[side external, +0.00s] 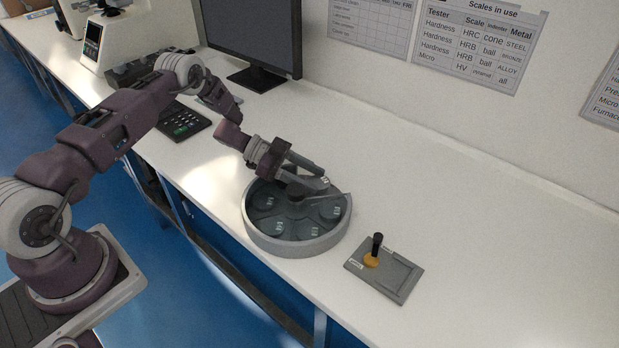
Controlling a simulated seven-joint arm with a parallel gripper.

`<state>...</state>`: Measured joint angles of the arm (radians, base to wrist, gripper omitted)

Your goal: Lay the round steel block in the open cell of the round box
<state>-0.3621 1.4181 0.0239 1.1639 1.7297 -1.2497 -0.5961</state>
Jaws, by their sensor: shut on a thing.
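The round box (254,232) is a grey, low-walled tray on the white bench, with several cells around its inside. Some cells hold round pieces with small pale labels. My gripper (318,187) is over the back right part of the box, tilted down toward it. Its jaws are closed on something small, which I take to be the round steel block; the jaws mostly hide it. I cannot tell whether the block touches the box floor. The open cell is not clear to see from here, as my gripper covers part of the box.
A grey plate (402,277) with a black-handled, orange-based tool (374,251) lies right of the box. A keypad (182,121), a monitor (252,38) and a white tester (122,38) stand to the left and back. The bench right of the box is mostly clear.

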